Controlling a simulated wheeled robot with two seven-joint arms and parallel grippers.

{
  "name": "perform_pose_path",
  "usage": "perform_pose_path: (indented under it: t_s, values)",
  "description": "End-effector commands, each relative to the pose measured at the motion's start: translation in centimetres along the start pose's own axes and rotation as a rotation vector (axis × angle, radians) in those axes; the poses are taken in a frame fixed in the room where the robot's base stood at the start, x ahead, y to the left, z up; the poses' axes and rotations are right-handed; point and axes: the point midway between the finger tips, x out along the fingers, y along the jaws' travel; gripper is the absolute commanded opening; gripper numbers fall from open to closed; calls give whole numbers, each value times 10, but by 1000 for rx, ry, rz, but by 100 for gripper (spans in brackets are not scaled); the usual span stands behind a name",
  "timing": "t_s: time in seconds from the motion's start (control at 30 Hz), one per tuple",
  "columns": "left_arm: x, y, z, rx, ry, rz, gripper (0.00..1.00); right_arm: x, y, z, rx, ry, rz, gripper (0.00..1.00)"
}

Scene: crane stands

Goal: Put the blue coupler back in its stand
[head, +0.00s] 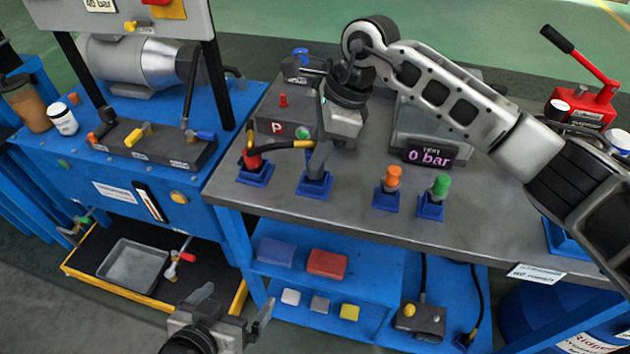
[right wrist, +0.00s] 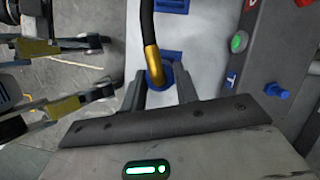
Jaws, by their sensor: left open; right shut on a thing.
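My right gripper (head: 318,165) comes down at the blue-based stand (head: 313,188) second from the left on the bench. In the right wrist view its two fingers (right wrist: 160,92) are shut on the blue coupler (right wrist: 156,77), which has a yellow collar and a black hose. The stand's base (right wrist: 168,55) shows behind the coupler there. The fingers hide most of the coupler in the head view, and I cannot tell whether it is seated in the stand. My left gripper (head: 232,306) is open and empty, low in front of the shelf.
Red (head: 252,158), orange (head: 392,178) and green (head: 440,186) couplers or caps stand in neighbouring blue bases. A grey block marked P (head: 277,128) is behind. A display reading 0 bar (head: 430,154) stands right. The bench front (head: 470,240) is clear.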

Motion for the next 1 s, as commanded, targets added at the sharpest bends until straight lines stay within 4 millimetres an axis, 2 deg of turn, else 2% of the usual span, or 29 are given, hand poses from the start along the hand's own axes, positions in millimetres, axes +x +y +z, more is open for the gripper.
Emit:
perform_pose_path:
  t_s: [0.33, 1.0]
  values:
    - [0, 0, 0, 5, 2, 2, 100, 2, 0, 0, 0, 0, -1, 4]
    - [15, -2, 23, 2, -1, 2, 100, 27, 0, -10, 0, 0, -2, 4]
